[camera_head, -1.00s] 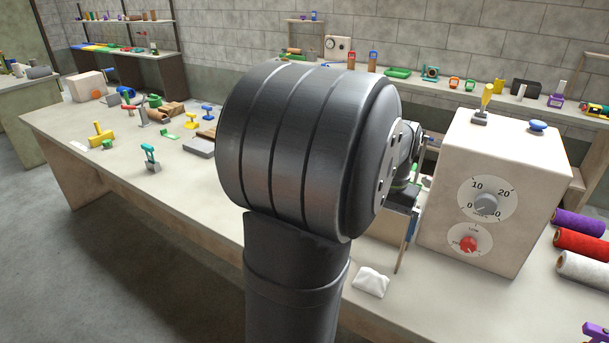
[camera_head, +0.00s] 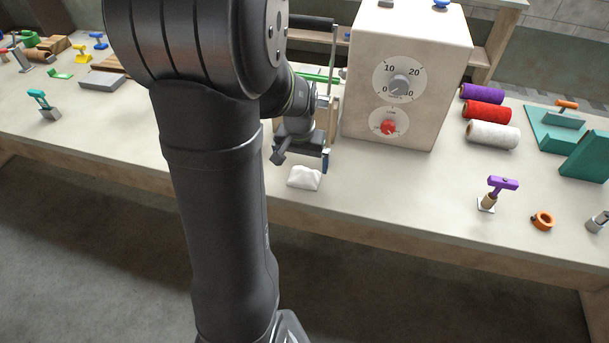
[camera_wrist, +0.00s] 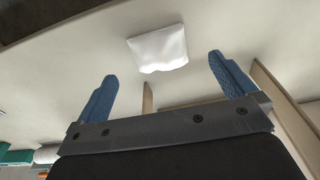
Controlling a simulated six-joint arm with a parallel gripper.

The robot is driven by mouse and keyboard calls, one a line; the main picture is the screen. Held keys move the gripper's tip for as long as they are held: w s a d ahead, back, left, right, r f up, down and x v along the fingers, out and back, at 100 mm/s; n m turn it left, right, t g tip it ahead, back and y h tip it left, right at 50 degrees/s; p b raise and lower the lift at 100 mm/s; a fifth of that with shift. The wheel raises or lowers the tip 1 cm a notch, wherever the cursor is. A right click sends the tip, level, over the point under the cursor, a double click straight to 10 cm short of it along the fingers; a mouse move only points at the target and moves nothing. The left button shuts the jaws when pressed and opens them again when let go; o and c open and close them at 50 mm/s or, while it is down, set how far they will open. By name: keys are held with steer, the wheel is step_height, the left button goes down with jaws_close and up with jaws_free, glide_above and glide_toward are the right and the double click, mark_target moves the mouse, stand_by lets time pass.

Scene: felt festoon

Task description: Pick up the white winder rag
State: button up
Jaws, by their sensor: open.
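The fingers are apart from the rag.
The cream box (camera_head: 408,75) with two dials stands right of my gripper. Purple, red and white rolls (camera_head: 492,135) lie further right. The bench left of the rag is largely hidden by my arm.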

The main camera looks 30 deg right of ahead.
mark_target(305, 168)
steer(key=shift+w+d+f, duration=0.2)
steer(key=shift+d+f, duration=0.05)
steer(key=shift+f, duration=0.7)
steer(key=shift+w+d+f, duration=0.15)
steer(key=shift+d+f, duration=0.05)
steer(key=shift+f, duration=0.7)
steer(key=shift+w+d+f, duration=0.2)
steer(key=shift+d+f, duration=0.05)
steer(key=shift+f, duration=0.7)
steer(key=c, duration=1)
steer(key=shift+r, duration=0.1)
steer(key=shift+r, duration=0.5)
steer(key=r, duration=0.2)
steer(key=s+r, duration=0.1)
steer(key=shift+d+r, duration=0.25)
steer(key=shift+r, duration=0.1)
steer(key=s+d+r, duration=0.1)
steer(key=s+r, duration=0.1)
steer(key=s, duration=0.1)
steer(key=s+d+r, duration=0.1)
steer(key=s+r, duration=0.1)
steer(key=s, duration=0.1)
steer(key=s+d+r, duration=0.1)
steer(key=s+r, duration=0.1)
steer(key=s, duration=0.2)
steer(key=shift+d+r, duration=0.1)
steer(key=shift+d, duration=0.15)
